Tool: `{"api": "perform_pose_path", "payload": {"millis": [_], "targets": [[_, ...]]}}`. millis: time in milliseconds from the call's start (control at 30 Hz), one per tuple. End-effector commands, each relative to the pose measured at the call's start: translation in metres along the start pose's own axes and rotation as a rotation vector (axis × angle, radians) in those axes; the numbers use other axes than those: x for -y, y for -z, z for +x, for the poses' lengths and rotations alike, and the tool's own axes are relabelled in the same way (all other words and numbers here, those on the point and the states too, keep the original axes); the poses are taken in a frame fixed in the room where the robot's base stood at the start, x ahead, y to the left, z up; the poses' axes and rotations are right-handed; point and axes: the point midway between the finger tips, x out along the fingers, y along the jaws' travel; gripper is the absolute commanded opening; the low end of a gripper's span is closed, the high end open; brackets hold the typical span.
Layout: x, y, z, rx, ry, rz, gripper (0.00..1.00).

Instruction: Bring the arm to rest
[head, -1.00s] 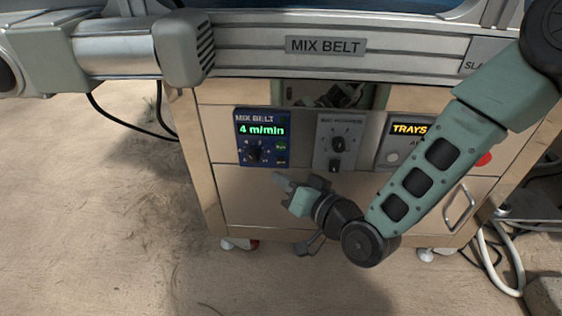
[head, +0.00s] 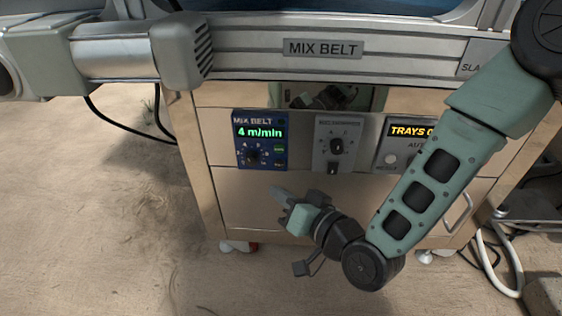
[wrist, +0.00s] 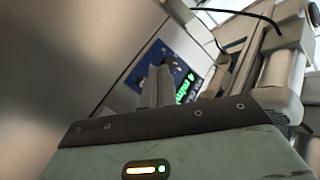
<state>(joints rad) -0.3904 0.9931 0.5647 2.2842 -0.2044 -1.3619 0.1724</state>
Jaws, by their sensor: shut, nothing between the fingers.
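My gripper (head: 279,193) is in front of the cabinet's lower panel, just below the blue mix belt control box (head: 262,139). It is shut and empty, and its fingers point up and to the left. In the wrist view the shut fingers (wrist: 157,84) stand in front of part of the blue box (wrist: 181,68). The box's green display reads 4 m/min, with a black knob below it. My arm comes down from the upper right, bends at a low elbow and reaches back to the left.
A grey selector panel (head: 338,143) and a panel with a yellow TRAYS display (head: 408,144) sit to the right of the blue box. A metal rail with a MIX BELT sign (head: 323,48) runs above. A drawer handle (head: 458,213) is at right. The floor at left is mostly clear.

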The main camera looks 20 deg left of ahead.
Motion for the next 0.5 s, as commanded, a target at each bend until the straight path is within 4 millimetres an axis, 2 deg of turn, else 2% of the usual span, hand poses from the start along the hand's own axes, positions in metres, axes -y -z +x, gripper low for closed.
{"api": "perform_pose_path", "payload": {"millis": [267,367,500], "targets": [[0.002,0.003,-0.001,0.023,-0.006,-0.016,0.00],[0.006,0.010,-0.006,0.106,-0.032,-0.068,0.00],[0.009,0.022,-0.028,0.296,-0.112,-0.171,0.00]]}}
